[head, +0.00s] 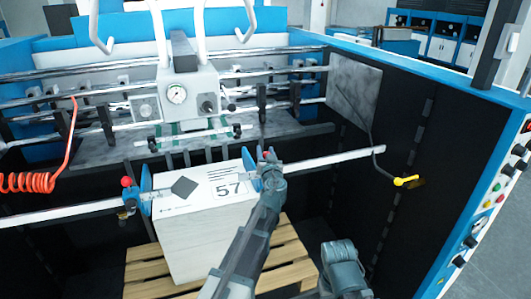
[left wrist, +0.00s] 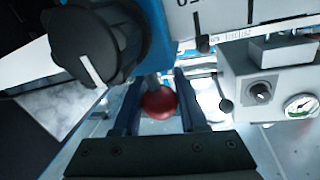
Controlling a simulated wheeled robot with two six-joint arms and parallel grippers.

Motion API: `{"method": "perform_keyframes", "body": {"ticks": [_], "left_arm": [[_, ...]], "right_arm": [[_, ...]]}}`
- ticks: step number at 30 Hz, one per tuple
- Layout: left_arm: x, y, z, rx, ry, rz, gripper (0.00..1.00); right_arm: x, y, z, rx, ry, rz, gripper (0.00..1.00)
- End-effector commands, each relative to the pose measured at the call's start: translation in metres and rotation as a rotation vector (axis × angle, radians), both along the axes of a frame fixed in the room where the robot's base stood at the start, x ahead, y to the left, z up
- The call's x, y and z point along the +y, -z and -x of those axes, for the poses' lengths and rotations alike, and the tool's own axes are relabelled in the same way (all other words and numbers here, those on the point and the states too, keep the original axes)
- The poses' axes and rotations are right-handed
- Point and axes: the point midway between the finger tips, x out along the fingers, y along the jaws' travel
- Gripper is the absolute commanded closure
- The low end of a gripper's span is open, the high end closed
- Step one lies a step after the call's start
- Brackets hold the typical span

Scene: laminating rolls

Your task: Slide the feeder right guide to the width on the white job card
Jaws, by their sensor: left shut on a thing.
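The white job card (head: 229,190), printed with 57, lies on top of the white paper stack. The blue right guide (head: 249,169) stands at the stack's right edge, on the scaled rail. My left gripper (head: 267,160) is at this guide. In the left wrist view its fingers (left wrist: 159,106) are shut on the guide's red ball knob (left wrist: 159,102). A black knob (left wrist: 98,45) with a white line sits beside it. The blue left guide (head: 146,190) stands at the stack's left edge with its own red knob (head: 127,182). My right gripper (head: 341,265) is low in the picture; its fingers are unclear.
The paper stack (head: 190,245) rests on a wooden pallet (head: 150,275). The rail (head: 335,158) runs on past the right guide, clear to its right end. A yellow-tipped lever (head: 405,181) hangs near that end. A gauge box (head: 188,95) stands behind the stack.

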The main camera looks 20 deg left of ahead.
Motion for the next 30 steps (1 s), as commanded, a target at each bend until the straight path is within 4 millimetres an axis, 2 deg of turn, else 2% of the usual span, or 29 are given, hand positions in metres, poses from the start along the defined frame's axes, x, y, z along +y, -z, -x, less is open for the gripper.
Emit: {"method": "perform_keyframes", "body": {"ticks": [17,23,30], "left_arm": [[-0.001,0.000,-0.001,0.000,0.001,0.000,1.00],[-0.017,0.000,-0.013,0.001,0.003,0.000,1.00],[-0.017,0.000,-0.011,0.000,0.002,0.000,1.00]], "right_arm": [[0.000,0.000,0.000,0.000,0.000,0.000,0.50],[0.000,0.000,0.000,0.000,0.000,0.000,0.50],[0.000,0.000,0.000,0.000,0.000,0.000,0.50]]}}
